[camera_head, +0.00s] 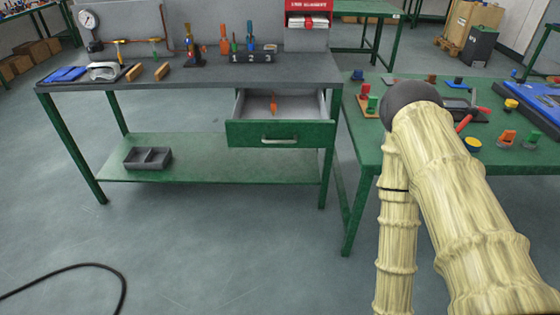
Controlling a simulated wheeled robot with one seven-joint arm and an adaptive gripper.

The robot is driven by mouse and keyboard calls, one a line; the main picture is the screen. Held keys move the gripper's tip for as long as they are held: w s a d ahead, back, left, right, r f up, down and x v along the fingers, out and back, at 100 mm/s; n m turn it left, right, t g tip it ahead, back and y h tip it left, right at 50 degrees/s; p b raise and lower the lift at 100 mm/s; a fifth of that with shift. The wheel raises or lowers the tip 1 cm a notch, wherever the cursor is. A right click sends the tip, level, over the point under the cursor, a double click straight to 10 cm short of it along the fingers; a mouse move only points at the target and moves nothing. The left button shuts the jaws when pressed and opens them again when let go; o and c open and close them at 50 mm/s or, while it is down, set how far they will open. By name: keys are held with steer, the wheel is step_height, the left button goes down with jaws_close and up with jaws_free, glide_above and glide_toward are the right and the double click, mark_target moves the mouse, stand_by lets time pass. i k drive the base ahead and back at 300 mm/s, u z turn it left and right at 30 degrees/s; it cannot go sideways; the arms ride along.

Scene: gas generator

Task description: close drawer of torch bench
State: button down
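The torch bench (190,75) has a grey top and green legs, and stands at the left and middle of the head view. Its drawer (310,134) has a green front with a light handle (281,139) and hangs under the right part of the top. The drawer is pulled out, so its grey inside shows, with a small orange item (274,104) in it. My arm, in a pale bamboo-like texture with a dark ball joint, rises at the right, apart from the drawer in the picture. My gripper does not show.
A green table (358,165) with small coloured parts and a blue case (535,103) stands right of the bench, partly behind my arm. A grey divided tray (148,158) sits on the bench's lower shelf.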

mark_target(280, 111)
steer(key=k, duration=0.1)
steer(key=z, duration=1.9)
steer(key=i, duration=1.1)
steer(key=u, duration=1.95)
